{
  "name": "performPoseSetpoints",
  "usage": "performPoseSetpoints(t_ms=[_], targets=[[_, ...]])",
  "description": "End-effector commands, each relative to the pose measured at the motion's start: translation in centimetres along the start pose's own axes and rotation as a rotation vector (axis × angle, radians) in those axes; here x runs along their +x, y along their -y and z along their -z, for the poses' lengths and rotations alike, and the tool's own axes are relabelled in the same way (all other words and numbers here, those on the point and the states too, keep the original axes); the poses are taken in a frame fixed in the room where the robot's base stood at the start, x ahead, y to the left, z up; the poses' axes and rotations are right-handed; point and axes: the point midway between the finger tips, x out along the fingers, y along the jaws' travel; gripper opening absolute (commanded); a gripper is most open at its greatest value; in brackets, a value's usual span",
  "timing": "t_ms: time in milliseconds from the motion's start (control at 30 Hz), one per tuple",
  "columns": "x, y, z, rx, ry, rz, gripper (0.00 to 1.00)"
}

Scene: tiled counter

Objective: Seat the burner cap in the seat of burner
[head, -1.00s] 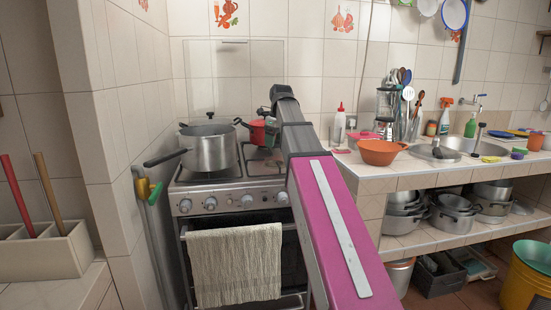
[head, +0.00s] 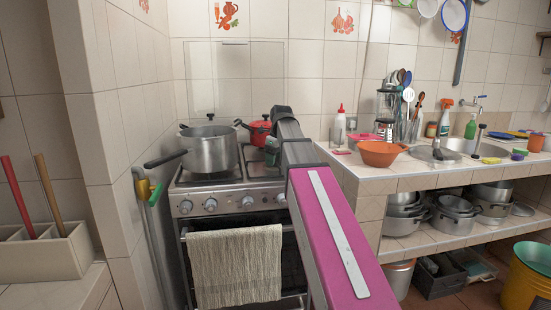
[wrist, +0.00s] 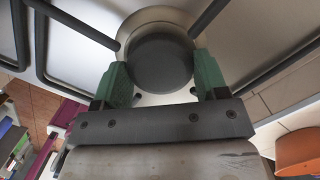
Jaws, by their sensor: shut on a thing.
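The burner cap (wrist: 160,62) is a dark round disc between the two green fingers of my gripper (wrist: 160,80) in the wrist view. My gripper is shut on it. Behind the cap is the pale round burner (wrist: 150,17) on the stove top, mostly covered by the cap, so I cannot tell whether they touch. In the head view, my gripper (head: 271,150) is low over the right side of the stove (head: 235,193), partly behind my arm. The cap cannot be made out there.
Dark grate bars (wrist: 75,24) flank the burner in the wrist view. A grey pot (head: 210,150) stands on the left of the stove, and a red pot (head: 261,133) at the back right. An orange bowl (head: 380,154) sits on the tiled counter to the right.

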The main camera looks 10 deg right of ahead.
Motion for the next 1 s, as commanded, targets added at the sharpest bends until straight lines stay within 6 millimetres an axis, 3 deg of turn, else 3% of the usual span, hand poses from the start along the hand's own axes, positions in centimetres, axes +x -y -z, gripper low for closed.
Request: performPoseSetpoints(t_ms=[367, 400, 467, 1000], targets=[[0.8, 0.0, 0.1, 0.000, 0.000, 0.001, 0.38], [0.9, 0.0, 0.2, 0.000, -0.001, 0.000, 0.76], [0.9, -0.1, 0.2, 0.000, -0.001, 0.000, 0.92], [1.3, -0.6, 0.5, 0.000, -0.005, -0.009, 0.91]])
